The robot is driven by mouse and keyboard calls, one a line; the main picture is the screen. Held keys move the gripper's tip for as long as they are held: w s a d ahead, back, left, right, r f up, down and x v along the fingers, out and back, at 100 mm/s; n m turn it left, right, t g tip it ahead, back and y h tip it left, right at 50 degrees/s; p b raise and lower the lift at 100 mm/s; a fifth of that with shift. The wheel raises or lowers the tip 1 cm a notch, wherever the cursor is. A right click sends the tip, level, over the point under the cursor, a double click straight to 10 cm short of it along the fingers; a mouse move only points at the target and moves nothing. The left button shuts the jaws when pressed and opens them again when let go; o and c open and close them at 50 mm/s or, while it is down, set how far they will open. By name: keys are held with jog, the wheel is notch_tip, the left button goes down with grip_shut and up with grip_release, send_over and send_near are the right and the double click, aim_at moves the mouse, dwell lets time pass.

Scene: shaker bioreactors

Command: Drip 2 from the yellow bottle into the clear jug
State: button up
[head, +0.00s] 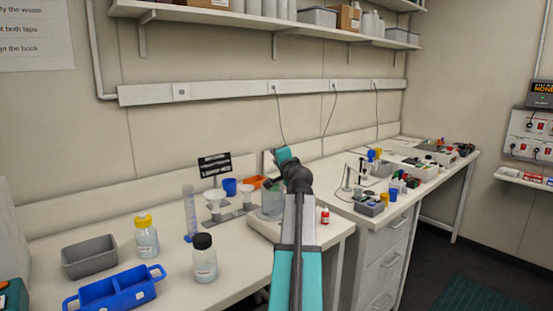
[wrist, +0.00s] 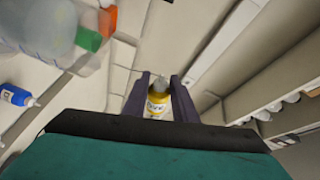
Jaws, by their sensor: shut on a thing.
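My gripper (wrist: 160,96) is shut on a small bottle with a yellow label (wrist: 158,102), the yellow bottle, between its two dark fingers. Its pale cap or nozzle end points away from the wrist camera. In the head view my arm hides this bottle and the fingers.
A red-labelled small bottle (head: 325,216) stands right of my arm; a blue-labelled one (wrist: 15,95) shows in the wrist view. Left are a black-capped bottle (head: 204,262), a yellow-capped bottle (head: 146,238), a blue tray (head: 118,288), a grey bin (head: 90,258) and a cylinder (head: 190,212).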

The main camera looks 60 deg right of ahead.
jog(key=shift+d+r+m+p, duration=0.15)
jog(key=shift+m+p, duration=0.15)
jog(key=shift+p, duration=0.6)
jog(key=shift+d+m+g+p, duration=0.1)
jog(key=shift+m+g+p, duration=0.3)
jog(key=shift+p, duration=1.1)
jog(key=shift+s+d, duration=0.1)
jog(key=shift+d, duration=0.05)
jog(key=shift+s+d+m+y+p, duration=0.25)
jog(key=shift+d+m+y+p, duration=0.3)
jog(key=shift+d+p, duration=0.5)
jog(key=shift+s+d+f+m+p, duration=0.2)
jog(key=shift+d+f+m+p, duration=0.15)
jog(key=shift+p, duration=0.25)
jog(key=shift+d+r+p, duration=0.1)
jog(key=shift+d+p, duration=0.05)
jog(key=shift+p, duration=0.25)
jog(key=shift+s+d+m+y+p, duration=0.2)
jog(key=shift+d+m+y+p, duration=0.2)
jog(key=shift+p, duration=0.2)
jog(key=shift+s+d+f+m+p, duration=0.2)
jog(key=shift+d+f+m+p, duration=0.1)
jog(key=shift+d+p, duration=0.3)
